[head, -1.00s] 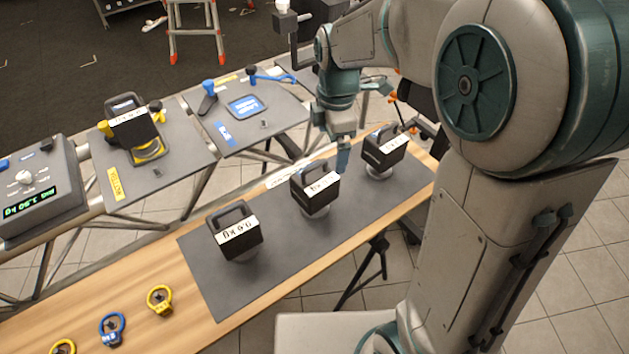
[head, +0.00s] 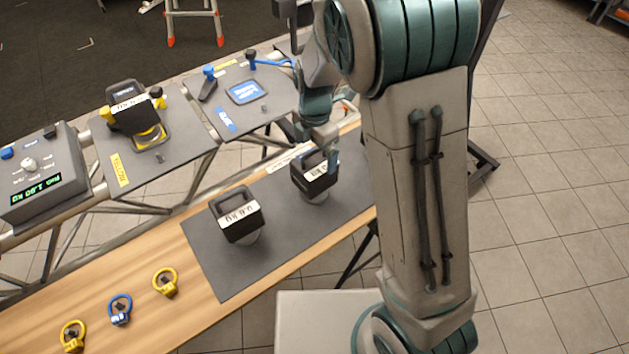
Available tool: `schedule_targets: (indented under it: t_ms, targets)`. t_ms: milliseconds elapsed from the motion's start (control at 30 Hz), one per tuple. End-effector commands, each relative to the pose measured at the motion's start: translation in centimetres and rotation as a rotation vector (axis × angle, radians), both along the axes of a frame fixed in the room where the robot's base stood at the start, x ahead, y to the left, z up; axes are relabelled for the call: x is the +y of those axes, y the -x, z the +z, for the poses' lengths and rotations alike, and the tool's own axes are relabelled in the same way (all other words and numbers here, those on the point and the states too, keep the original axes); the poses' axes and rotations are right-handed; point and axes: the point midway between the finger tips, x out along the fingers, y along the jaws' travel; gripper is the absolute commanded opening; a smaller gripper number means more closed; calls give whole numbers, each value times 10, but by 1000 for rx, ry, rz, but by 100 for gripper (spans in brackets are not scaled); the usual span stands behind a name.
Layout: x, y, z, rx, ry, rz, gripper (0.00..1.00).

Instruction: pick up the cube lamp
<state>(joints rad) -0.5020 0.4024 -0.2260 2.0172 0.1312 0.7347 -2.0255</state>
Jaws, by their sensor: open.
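Black cube-shaped lamps with top handles and white labels stand on a dark grey mat (head: 290,247). The near one (head: 237,228) is on the left; the other visible one (head: 314,186) is farther right. I cannot tell which one the task means. My gripper (head: 332,160) is open, pointing down at the handle of the farther lamp. It overlaps that lamp's right side in the picture; I cannot tell whether it touches. A third lamp is not visible now, with my arm across that end of the mat.
Another black lamp (head: 130,107) sits on the yellow-marked plate (head: 108,157); a blue-marked plate (head: 259,123) lies beside it. A display box (head: 40,183) is at left. Yellow rings (head: 165,282) and a blue ring (head: 119,310) lie on the wooden table (head: 215,310).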

Motion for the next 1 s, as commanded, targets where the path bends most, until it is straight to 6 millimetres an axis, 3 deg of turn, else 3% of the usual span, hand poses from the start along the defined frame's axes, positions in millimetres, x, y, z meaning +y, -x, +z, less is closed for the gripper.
schedule_targets:
  t_ms: [400,700,767,1000]
  targets:
    - [1,1,-45,2,2,-1,100]
    - [1,0,-50,1,1,-1,100]
    - [1,0,-49,1,1,-1,86]
    - [1,0,-49,1,1,-1,19]
